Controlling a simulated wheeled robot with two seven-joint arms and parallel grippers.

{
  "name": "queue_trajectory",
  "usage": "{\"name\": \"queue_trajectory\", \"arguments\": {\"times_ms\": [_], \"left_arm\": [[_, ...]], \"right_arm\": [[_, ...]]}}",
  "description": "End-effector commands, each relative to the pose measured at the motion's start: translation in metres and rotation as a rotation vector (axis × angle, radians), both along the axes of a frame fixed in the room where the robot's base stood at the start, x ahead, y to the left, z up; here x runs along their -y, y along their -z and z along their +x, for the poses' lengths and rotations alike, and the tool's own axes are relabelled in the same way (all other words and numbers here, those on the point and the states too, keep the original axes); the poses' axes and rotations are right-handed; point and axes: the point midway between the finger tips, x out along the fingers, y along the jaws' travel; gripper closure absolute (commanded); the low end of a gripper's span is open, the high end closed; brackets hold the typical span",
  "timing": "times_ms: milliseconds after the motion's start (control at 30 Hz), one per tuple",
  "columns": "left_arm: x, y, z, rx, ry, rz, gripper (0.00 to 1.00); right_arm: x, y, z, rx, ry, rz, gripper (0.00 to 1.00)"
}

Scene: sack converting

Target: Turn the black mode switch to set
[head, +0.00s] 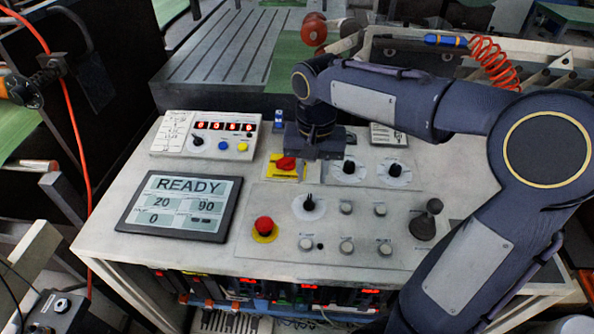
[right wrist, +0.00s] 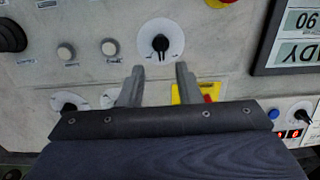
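Several black rotary knobs on white dials show, and their lettering is too small to read, so I cannot tell by label which is the mode switch. One black knob (head: 309,204) sits mid-panel, left of the grey buttons. It shows upside down in the right wrist view (right wrist: 160,43), just beyond my fingertips. Two more, a back knob (head: 348,167) and a back-right knob (head: 395,170), stand behind it. My right gripper (right wrist: 159,70) is open and empty, its two fingers apart, pointing toward the mid-panel knob without touching it. My left gripper is not in view.
A red mushroom button (head: 264,226) on yellow stands left of the knob. A red handle (head: 286,163) on a yellow plate is close to my right gripper. A display (head: 181,205) reads READY. A black joystick (head: 427,218) stands at the right of the panel.

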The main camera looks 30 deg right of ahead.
Motion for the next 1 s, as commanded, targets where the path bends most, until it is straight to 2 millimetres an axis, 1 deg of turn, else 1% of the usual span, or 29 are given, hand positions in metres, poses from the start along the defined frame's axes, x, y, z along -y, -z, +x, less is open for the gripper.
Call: {"name": "queue_trajectory", "arguments": {"times_ms": [67, 167, 400, 500, 600, 733, 933, 967, 1000], "left_arm": [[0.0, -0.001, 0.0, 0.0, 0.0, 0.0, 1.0], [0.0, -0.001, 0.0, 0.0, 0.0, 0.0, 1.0], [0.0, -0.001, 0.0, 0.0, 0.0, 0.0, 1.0], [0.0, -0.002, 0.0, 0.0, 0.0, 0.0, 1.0], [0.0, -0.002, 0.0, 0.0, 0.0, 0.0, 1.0], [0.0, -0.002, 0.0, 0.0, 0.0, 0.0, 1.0], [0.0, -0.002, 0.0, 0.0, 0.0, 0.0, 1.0], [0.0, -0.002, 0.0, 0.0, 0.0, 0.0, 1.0], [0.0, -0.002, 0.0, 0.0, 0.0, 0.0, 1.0]], "right_arm": [[0.0, 0.002, 0.006, -0.011, 0.012, -0.011, 0.69], [0.0, 0.012, 0.007, -0.017, 0.018, -0.014, 0.69], [0.0, 0.051, 0.005, -0.017, 0.018, -0.013, 0.69], [0.0, 0.064, 0.006, -0.016, 0.018, -0.013, 0.69], [0.0, 0.073, 0.006, -0.015, 0.017, -0.012, 0.69], [0.0, 0.078, 0.006, -0.013, 0.017, -0.011, 0.69], [0.0, 0.078, 0.006, -0.012, 0.017, -0.012, 0.69], [0.0, 0.078, 0.006, -0.012, 0.017, -0.012, 0.7], [0.0, 0.078, 0.006, -0.012, 0.017, -0.012, 0.76]]}}
